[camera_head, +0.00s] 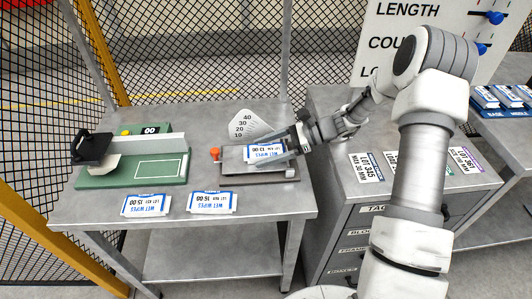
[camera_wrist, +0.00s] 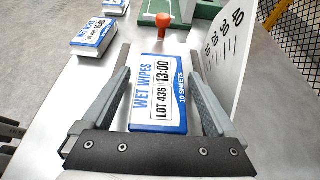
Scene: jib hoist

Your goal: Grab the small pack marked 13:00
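The small pack marked 13:00 (camera_wrist: 158,97) is white with blue edges and reads WET WIPES, LOT 436. It also shows in the head view (camera_head: 264,152), on a grey flat fixture (camera_head: 231,167) with an orange-red knob. My gripper (camera_wrist: 160,72) is open, with one finger on each side of the pack. A narrow gap seems to show between the pack and each finger. In the head view my gripper (camera_head: 272,153) reaches in from the right, low over the fixture, and partly covers the pack.
Two similar packs, a left one (camera_head: 147,205) and one marked 16:00 (camera_head: 212,202), lie at the table's front. A fan-shaped scale (camera_head: 250,125) stands behind the fixture. A green-based device (camera_head: 140,168) is at left. A grey cabinet with labels (camera_head: 345,190) stands right.

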